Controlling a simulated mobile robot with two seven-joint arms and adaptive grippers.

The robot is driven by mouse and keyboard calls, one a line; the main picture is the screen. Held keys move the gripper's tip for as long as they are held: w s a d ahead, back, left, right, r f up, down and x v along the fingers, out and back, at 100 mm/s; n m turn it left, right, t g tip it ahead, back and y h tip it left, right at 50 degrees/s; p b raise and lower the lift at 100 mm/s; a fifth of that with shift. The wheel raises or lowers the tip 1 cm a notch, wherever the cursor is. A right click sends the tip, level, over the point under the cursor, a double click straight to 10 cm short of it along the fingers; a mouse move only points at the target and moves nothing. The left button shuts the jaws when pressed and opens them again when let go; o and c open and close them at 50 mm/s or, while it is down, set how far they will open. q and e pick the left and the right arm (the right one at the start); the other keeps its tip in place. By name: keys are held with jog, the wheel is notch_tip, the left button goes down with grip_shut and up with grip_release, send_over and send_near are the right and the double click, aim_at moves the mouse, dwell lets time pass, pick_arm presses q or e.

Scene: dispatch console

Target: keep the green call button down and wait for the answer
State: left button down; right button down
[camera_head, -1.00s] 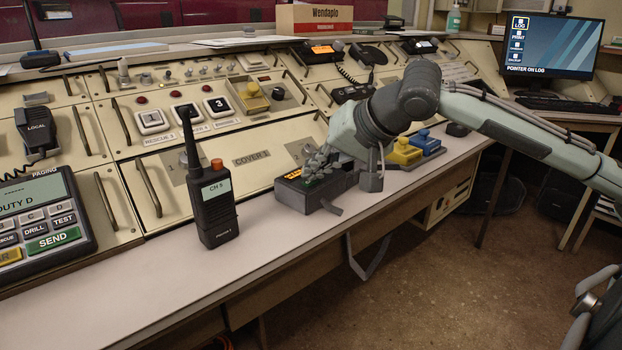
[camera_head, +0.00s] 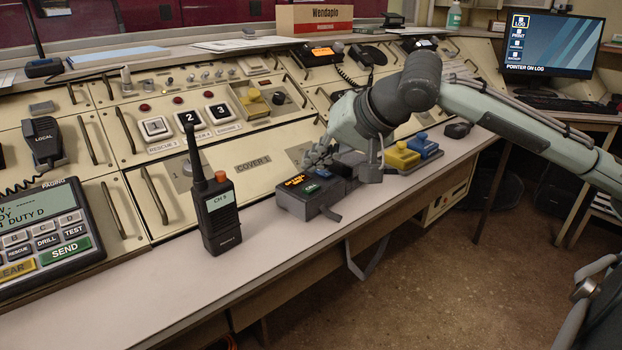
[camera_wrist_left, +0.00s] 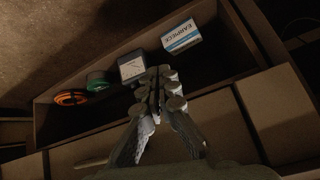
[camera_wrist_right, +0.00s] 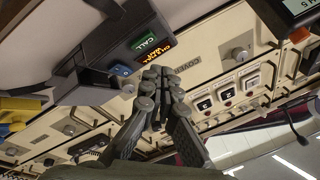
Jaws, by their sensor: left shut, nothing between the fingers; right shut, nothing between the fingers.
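The call box (camera_head: 325,203) is a dark box on the desk edge with a green CALL button (camera_head: 312,188) and an orange lit display (camera_head: 297,180). In the right wrist view the green button (camera_wrist_right: 146,42) shows uncovered beyond my fingertips, beside a blue button (camera_wrist_right: 121,70). My right gripper (camera_head: 319,158) is shut and empty. Its tips are over the rear of the box, apart from the green button as seen from the head. My left gripper (camera_wrist_left: 165,76) is shut and empty above an open bin, and is outside the head view.
A handheld radio (camera_head: 217,212) stands left of the box. Yellow and blue units (camera_head: 405,156) stand to its right, beyond my right wrist. The bin (camera_wrist_left: 50,125) holds an earpiece box (camera_wrist_left: 181,36) and other items. The front desk strip (camera_head: 180,285) is clear.

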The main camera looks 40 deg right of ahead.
aim_at(315, 189)
notch_tip(315, 189, up, 3)
jog(key=p, duration=0.2)
jog(key=shift+r+p, duration=0.15)
jog(key=shift+p, duration=0.15)
